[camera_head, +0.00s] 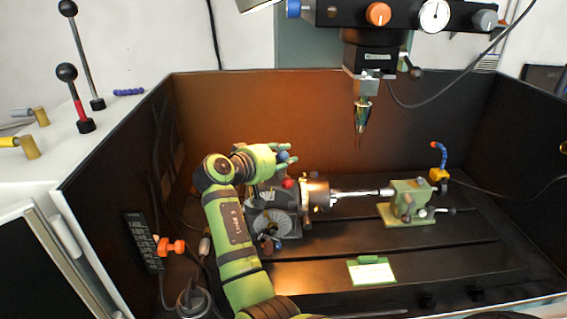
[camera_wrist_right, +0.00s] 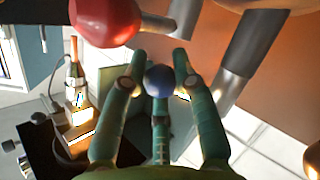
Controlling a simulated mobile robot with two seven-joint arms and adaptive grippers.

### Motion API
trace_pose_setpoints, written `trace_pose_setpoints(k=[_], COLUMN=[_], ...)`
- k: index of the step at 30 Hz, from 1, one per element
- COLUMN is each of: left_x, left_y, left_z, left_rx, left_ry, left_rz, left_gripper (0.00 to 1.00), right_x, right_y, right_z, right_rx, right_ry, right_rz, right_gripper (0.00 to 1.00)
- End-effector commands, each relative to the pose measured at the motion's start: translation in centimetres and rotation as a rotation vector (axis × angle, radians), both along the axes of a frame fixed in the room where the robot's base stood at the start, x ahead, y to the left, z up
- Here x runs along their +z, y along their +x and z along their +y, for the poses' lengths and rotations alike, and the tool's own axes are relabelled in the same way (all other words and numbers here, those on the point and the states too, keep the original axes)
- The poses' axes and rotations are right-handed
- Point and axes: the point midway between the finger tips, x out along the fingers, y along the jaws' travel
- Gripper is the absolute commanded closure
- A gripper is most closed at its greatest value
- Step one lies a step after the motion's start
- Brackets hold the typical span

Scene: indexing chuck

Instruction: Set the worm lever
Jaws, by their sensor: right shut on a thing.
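The indexing chuck (camera_head: 318,195) stands on its dividing head, with a round dial (camera_head: 272,217) on the front. A blue ball knob (camera_head: 283,156) and a red ball knob (camera_head: 288,183) show at its upper left. I cannot tell by label which knob belongs to the worm lever. My right gripper (camera_head: 280,158) is shut on the blue knob, which also shows between the green fingers in the right wrist view (camera_wrist_right: 159,80). The red knob (camera_wrist_right: 105,20) on its metal stem is close by and apart from the fingers. The blue knob's stem is hidden. My left gripper is not in view.
A shaft (camera_head: 360,193) runs from the chuck to a green tailstock (camera_head: 408,200). A pointed spindle tool (camera_head: 362,115) hangs above. A green-edged card (camera_head: 371,271) lies on the bed. Dark enclosure walls stand around; the front right of the bed is mostly clear.

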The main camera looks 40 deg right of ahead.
Motion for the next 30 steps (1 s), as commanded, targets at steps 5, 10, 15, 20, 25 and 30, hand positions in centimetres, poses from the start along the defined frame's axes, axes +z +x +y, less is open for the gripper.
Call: trace_pose_setpoints(k=[5,10,15,20,25,30], left_x=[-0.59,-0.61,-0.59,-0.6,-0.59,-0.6], left_y=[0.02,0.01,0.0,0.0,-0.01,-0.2], left_z=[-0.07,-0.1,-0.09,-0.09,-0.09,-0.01], left_rx=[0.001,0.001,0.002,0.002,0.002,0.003], left_ry=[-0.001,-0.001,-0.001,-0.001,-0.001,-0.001], left_rz=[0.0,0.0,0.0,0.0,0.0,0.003], left_gripper=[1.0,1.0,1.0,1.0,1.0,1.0], right_x=[-0.58,-0.56,-0.58,-0.56,-0.35,-0.07], right_y=[-0.11,-0.16,-0.17,-0.16,-0.15,-0.14], right_z=[0.27,0.28,0.26,0.25,0.19,0.14], right_rx=[-0.029,-0.036,-0.036,-0.035,-0.036,-0.036], right_ry=[0.009,0.011,0.011,0.01,0.007,0.005], right_rz=[0.01,0.011,0.011,0.011,0.007,0.004], right_gripper=[1.0,1.0,1.0,0.47,0.47,0.47])
